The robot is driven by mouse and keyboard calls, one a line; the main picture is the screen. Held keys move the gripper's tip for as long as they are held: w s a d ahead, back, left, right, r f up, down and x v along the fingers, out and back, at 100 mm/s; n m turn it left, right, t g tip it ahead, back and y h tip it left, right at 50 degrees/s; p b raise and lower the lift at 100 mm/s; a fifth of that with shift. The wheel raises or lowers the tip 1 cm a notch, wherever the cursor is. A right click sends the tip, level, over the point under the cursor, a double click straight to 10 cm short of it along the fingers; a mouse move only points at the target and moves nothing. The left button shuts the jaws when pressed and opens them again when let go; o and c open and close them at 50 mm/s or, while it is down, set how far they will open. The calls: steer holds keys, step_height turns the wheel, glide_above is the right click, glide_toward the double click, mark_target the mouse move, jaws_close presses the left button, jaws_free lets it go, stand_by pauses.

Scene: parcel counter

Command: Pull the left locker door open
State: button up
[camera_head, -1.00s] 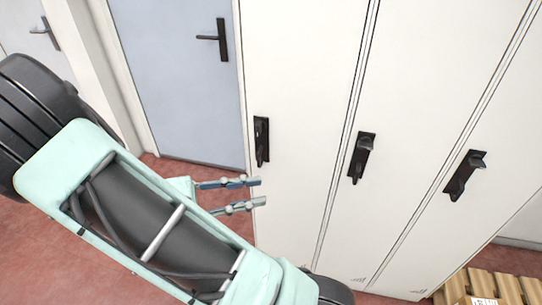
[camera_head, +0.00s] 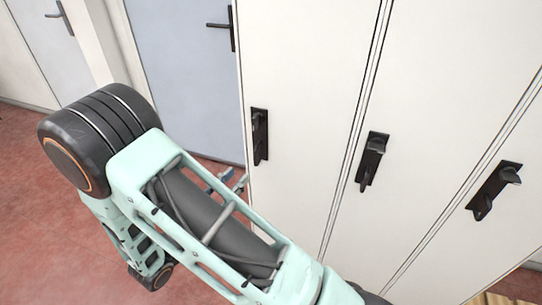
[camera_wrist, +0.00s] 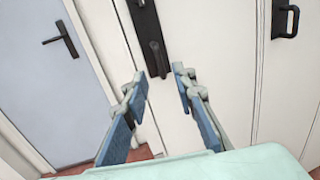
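The left locker door (camera_head: 295,60) is white and looks closed, flush with its neighbours. Its black handle (camera_head: 260,136) sits on a plate near the door's left edge. My gripper (camera_head: 241,182) is below and left of that handle, mostly hidden behind my arm. In the wrist view my gripper (camera_wrist: 158,85) is open, with its two blue-grey fingers apart and nothing between them. The left door's handle (camera_wrist: 153,50) is ahead of the fingertips there, just above the gap between them. I see no contact.
Two more white locker doors with black handles, the middle one (camera_head: 372,160) and the right one (camera_head: 495,190), stand to the right. A blue-grey room door (camera_head: 180,80) is at the left. Red floor (camera_head: 60,230) is open at the lower left. A pallet edge (camera_head: 500,299) shows bottom right.

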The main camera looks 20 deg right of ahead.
mark_target(256, 162)
steer(key=p+x, duration=0.1)
steer(key=x, duration=0.9)
steer(key=shift+w+d, duration=0.2)
steer(key=shift+w, duration=0.15)
jaws_close()
